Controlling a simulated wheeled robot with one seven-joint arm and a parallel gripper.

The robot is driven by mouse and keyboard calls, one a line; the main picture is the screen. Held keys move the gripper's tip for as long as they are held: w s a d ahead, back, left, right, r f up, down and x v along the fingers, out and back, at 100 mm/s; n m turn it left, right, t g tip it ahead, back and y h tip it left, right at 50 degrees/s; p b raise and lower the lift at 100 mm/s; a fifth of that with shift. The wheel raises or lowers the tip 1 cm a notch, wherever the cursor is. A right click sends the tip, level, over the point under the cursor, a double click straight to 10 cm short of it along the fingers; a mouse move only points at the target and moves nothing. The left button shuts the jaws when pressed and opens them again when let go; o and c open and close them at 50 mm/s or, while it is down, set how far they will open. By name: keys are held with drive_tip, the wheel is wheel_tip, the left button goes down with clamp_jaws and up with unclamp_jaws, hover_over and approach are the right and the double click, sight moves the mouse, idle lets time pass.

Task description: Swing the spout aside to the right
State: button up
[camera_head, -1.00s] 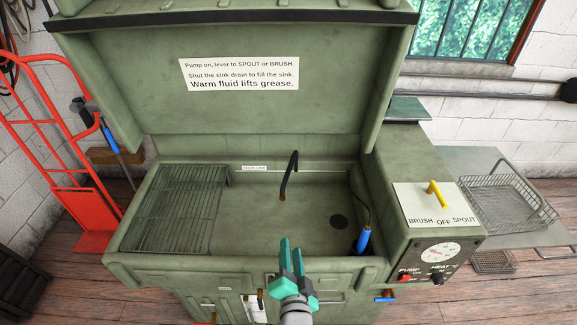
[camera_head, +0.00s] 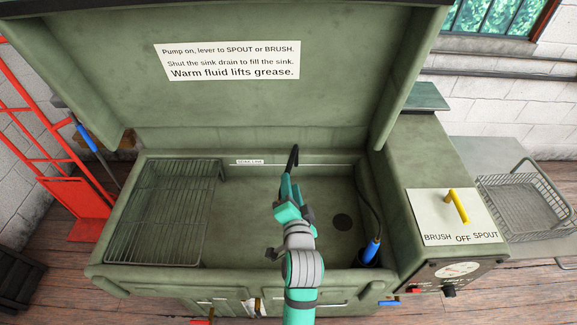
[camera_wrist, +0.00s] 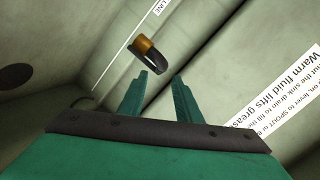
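The spout (camera_head: 293,158) is a thin black pipe standing at the back of the green sink, near its middle. In the head view my gripper (camera_head: 288,186) covers its lower part. In the wrist view the spout's end (camera_wrist: 149,53) shows as a brass-coloured tip on a dark pipe, just beyond my fingertips and a little to their left. My gripper (camera_wrist: 161,78) has its two teal fingers apart with nothing between them. I cannot tell that it touches the spout.
A wire rack (camera_head: 165,215) covers the sink's left side. A drain hole (camera_head: 342,222) and a blue-handled brush (camera_head: 371,250) lie to the right. The raised lid (camera_head: 230,105) stands behind. A yellow lever (camera_head: 457,206) sits on the right-hand panel.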

sight(288, 167)
drive_tip(key=x, duration=0.8)
drive_tip(key=shift+w+f, duration=0.15)
drive_tip(key=shift+w, duration=0.1)
clamp_jaws()
